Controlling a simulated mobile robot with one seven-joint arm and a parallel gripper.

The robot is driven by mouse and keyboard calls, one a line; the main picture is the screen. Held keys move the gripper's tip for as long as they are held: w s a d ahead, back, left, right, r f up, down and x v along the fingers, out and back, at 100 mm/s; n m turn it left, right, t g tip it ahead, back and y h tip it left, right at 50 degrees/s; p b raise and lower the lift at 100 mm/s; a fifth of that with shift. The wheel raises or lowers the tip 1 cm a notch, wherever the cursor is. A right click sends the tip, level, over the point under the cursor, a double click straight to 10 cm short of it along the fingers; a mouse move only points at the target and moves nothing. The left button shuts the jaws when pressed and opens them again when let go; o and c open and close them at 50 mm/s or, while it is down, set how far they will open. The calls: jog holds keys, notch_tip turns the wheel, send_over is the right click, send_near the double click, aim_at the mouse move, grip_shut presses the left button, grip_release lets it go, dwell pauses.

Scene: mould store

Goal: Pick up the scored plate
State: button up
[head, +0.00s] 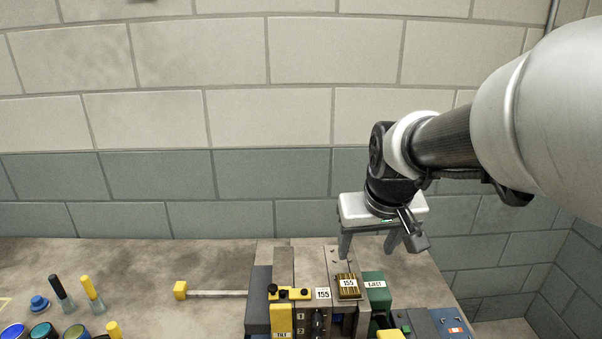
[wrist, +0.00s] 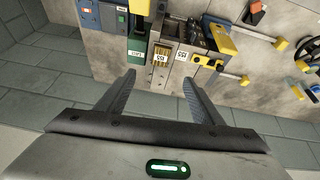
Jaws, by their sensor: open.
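My gripper (head: 369,246) is open and empty, above and behind the plate in the head view. The wrist view shows its two fingers (wrist: 158,82) apart, with nothing between them. The plate's underside is hidden.
A green block marked "EJECT" (head: 376,288) stands right beside the plate. A yellow clamp piece (head: 289,293) and a yellow "TILT" block (head: 281,319) are to the left. A yellow-ended rod (head: 215,293) sticks out left. The left bench (head: 120,265) is mostly clear at the back.

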notch_tip(320, 180, down, 3)
jog(key=w, duration=0.2)
jog(key=b, duration=0.2)
send_near(349, 283)
jog(key=shift+w+d+f+m, duration=0.1)
jog(key=shift+w+f+m, duration=0.15)
jog(key=shift+f, duration=0.3)
jog(key=shift+w+d+f+m, duration=0.15)
jog(key=shift+w+f, duration=0.05)
jog(key=shift+f, duration=0.35)
jog(key=x, duration=0.5)
jog(key=shift+a+f, duration=0.15)
jog(key=shift+a, duration=0.1)
jog(key=c, duration=1.5)
